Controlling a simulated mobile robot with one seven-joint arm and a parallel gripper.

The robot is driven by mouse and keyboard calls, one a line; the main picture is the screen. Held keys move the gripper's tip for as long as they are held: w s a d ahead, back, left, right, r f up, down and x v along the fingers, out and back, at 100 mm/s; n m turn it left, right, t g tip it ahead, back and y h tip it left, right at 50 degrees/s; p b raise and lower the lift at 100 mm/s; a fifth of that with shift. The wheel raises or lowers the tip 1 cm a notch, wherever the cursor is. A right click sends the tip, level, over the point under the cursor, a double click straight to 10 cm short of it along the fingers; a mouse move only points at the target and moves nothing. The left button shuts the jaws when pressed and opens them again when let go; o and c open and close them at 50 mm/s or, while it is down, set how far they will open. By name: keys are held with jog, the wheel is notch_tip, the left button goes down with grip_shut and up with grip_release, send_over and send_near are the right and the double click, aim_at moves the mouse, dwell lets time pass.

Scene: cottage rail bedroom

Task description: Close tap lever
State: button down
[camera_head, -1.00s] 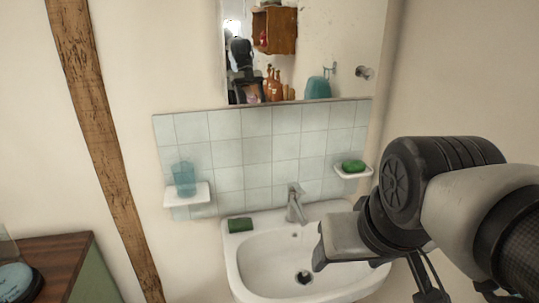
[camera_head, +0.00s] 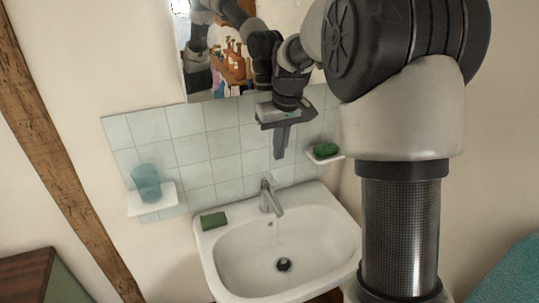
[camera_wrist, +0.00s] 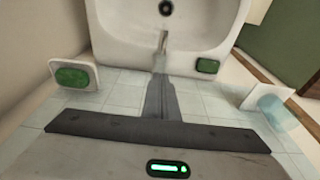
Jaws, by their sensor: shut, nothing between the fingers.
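The metal tap (camera_head: 271,198) stands at the back rim of the white basin (camera_head: 212,246), with its lever on top. A faint thin streak below the spout looks like running water. My gripper (camera_head: 280,156) points down above and slightly right of the tap, in front of the tiles, its fingers shut and empty. In the wrist view, my shut fingers (camera_wrist: 160,78) point toward the tap, whose spout (camera_wrist: 163,42) shows just beyond the tips. The fingers hide most of the lever there. In the head view, the fingertips look apart from the lever.
A green sponge (camera_head: 213,221) lies on the basin's back left rim. A blue cup (camera_head: 146,183) stands on the left shelf (camera_head: 160,204). Green soap (camera_head: 325,150) sits on the right dish (camera_head: 337,159). A mirror (camera_head: 214,85) hangs above the tiles. The bowl is empty.

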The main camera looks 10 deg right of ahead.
aim_at(275, 182)
jog(key=f, duration=0.3)
jog(key=w+f, duration=0.1)
jog(key=f, duration=0.5)
jog(key=shift+w+a+f, duration=0.2)
jog(key=shift+w, duration=0.15)
